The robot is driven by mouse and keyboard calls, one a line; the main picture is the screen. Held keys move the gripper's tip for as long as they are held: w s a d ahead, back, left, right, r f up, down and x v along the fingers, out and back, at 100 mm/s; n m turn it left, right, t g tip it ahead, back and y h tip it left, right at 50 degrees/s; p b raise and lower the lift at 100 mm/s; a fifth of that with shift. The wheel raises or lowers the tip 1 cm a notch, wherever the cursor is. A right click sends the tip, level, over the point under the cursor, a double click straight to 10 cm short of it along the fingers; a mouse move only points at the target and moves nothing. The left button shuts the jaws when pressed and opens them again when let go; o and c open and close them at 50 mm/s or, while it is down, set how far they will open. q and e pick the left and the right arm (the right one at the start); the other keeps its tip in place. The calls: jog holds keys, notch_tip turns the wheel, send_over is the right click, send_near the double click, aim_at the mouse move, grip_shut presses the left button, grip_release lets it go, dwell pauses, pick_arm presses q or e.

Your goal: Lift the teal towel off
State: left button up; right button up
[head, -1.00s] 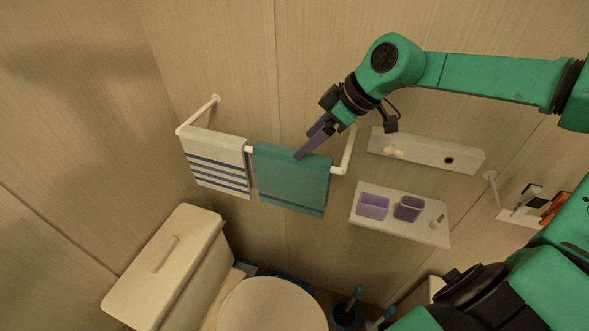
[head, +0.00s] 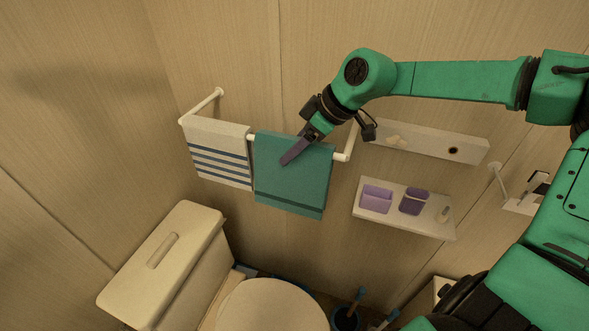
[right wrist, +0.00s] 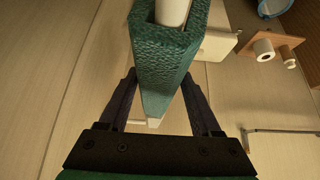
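The teal towel (head: 290,190) hangs folded over a white rail (head: 342,157) on the wall, to the right of a striped towel. My right gripper (head: 288,160) is at the towel's upper part, with one dark finger across its front face; the other finger is hidden in the head view. In the right wrist view the teal towel (right wrist: 165,60) hangs between the two spread fingers of the right gripper (right wrist: 160,80), with the rail end in its fold. Gaps show beside the towel, so the fingers look open around it. My left gripper is not in view.
The white towel with blue stripes (head: 218,157) hangs close on the left. A shelf (head: 430,231) with purple containers and a ledge (head: 430,142) are on the wall to the right. The toilet tank (head: 165,262) and round lid (head: 272,306) are below.

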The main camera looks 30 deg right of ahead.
jog(key=shift+f, duration=0.1)
jog(key=shift+c, duration=1.2)
notch_tip(320, 180, up, 12)
jog(key=p, duration=0.7)
jog(key=shift+f+p, duration=0.15)
jog(key=shift+p, duration=0.2)
notch_tip(320, 180, up, 8)
jog(key=shift+r, duration=0.25)
